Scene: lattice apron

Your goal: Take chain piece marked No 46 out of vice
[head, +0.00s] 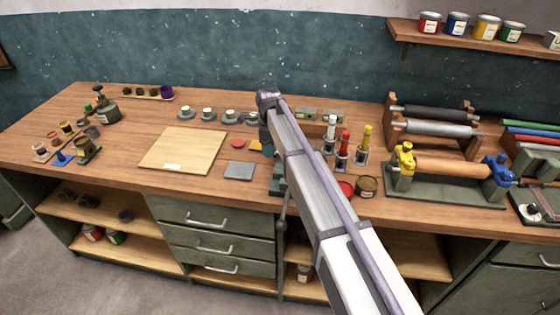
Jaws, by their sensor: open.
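A dark green vice (276,186) sits at the front edge of the bench, with its handle hanging down over the edge. My arm covers most of it from the right. I cannot make out the chain piece marked No 46; the vice jaws are too small and partly hidden. My gripper (267,149) points down just behind the vice, low over the bench. It is open, and its fingertips are small and partly covered by my arm. I cannot tell whether it touches anything.
A pale board (184,150) and a grey plate (239,170) lie left of the vice. Red, white and yellow-topped tools (343,150) and an open tin (366,187) stand to the right, then a roller stand (445,190). Bare bench lies between board and plate.

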